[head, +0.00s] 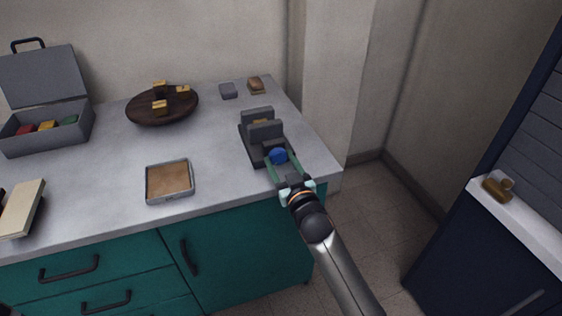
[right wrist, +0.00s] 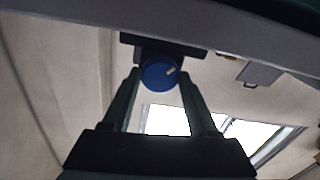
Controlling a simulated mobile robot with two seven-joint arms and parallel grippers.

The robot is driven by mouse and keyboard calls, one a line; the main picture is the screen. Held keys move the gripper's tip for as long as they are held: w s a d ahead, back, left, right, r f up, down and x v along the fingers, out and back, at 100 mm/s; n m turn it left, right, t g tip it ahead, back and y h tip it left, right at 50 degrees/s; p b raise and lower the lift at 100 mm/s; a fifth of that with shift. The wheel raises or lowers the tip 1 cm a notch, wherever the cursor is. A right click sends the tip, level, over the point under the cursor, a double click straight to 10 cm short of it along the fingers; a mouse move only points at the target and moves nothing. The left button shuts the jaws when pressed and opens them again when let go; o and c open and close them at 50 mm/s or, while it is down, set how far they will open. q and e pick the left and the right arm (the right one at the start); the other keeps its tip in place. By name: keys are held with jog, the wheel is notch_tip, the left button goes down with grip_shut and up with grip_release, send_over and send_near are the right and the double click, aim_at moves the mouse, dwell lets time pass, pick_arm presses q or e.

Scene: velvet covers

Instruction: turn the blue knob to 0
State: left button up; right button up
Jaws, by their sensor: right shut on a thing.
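The blue knob (head: 278,155) is on the front of a dark grey device (head: 250,140) near the counter's right end. In the right wrist view the knob (right wrist: 160,73) is round, with a pale pointer mark toward the right and slightly up. No scale or numbers can be read. My right gripper (head: 280,163) reaches in from the lower right. Its two fingers are shut on the knob, one at each side, as the right wrist view also shows.
The grey counter (head: 110,190) also holds a square tray (head: 170,198), a round dark wooden dish (head: 135,114) with several small blocks, and an open grey case (head: 50,138). Two small blocks lie behind the device. A dark cabinet (head: 450,240) stands at the right, across open floor.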

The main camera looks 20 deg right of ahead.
jog(key=shift+c, duration=0.6)
jog(key=shift+n, duration=0.3)
jog(key=n+p, duration=0.1)
jog(key=n, duration=0.2)
jog(key=shift+n, duration=0.4)
jog(key=n, duration=1.1)
jog(key=shift+n, duration=0.4)
jog(key=shift+f+n, duration=0.1)
jog(key=shift+n, duration=2.3)
